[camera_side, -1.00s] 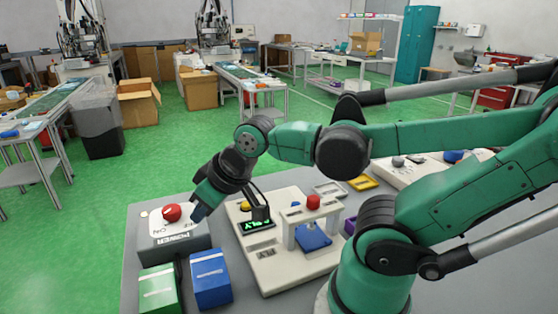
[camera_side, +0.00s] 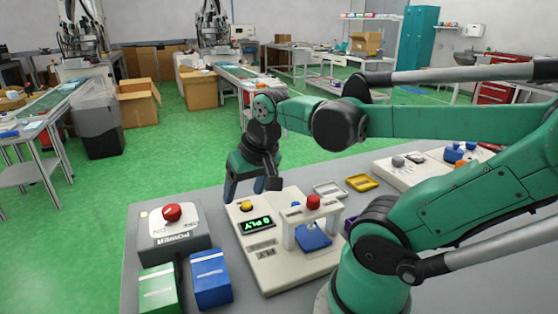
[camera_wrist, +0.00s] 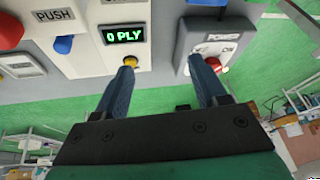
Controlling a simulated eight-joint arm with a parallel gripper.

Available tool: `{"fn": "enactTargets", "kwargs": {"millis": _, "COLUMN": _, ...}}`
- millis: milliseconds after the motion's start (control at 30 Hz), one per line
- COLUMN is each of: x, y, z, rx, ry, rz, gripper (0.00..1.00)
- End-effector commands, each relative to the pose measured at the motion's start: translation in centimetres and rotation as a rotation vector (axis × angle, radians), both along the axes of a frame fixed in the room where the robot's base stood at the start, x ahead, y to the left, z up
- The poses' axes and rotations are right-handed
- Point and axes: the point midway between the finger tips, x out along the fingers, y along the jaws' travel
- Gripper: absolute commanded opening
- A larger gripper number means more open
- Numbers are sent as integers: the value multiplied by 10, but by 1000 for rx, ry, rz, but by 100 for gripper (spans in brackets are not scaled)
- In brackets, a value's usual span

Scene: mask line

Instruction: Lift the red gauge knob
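The red knob (camera_side: 313,202) stands upright on top of the white frame of the cream ply gauge (camera_side: 270,268). In the wrist view a red piece (camera_wrist: 10,31), apparently this knob, shows at the upper left, cut by the edge. My gripper (camera_side: 244,188) is open and empty, behind and left of the knob, over the gauge's back-left corner near the yellow button (camera_side: 246,205). In the wrist view its two blue fingers (camera_wrist: 162,60) are wide apart, one tip by the yellow button, the other by the power box. Nothing is between them.
The gauge display (camera_side: 257,224) reads "0 PLY". A power box (camera_side: 178,244) with a red button (camera_side: 172,212) stands left. Green (camera_side: 158,287) and blue (camera_side: 210,278) boxes stand in front of it. A blue piece (camera_side: 312,237) lies under the frame. A yellow tray (camera_side: 362,182) sits behind.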

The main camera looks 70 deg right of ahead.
Motion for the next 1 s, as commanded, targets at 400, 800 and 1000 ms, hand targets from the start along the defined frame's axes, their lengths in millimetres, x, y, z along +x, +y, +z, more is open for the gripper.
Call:
{"fn": "enactTargets", "kwargs": {"millis": 400, "x": -100, "y": -72, "z": 19, "rx": 291, "ry": 269, "rz": -951, "gripper": 65}}
{"fn": "enactTargets", "kwargs": {"millis": 800, "x": -103, "y": -73, "z": -16, "rx": 300, "ry": 278, "rz": -982, "gripper": 65}}
{"fn": "enactTargets", "kwargs": {"millis": 1000, "x": -103, "y": -73, "z": -32, "rx": 299, "ry": 277, "rz": -980, "gripper": 65}}
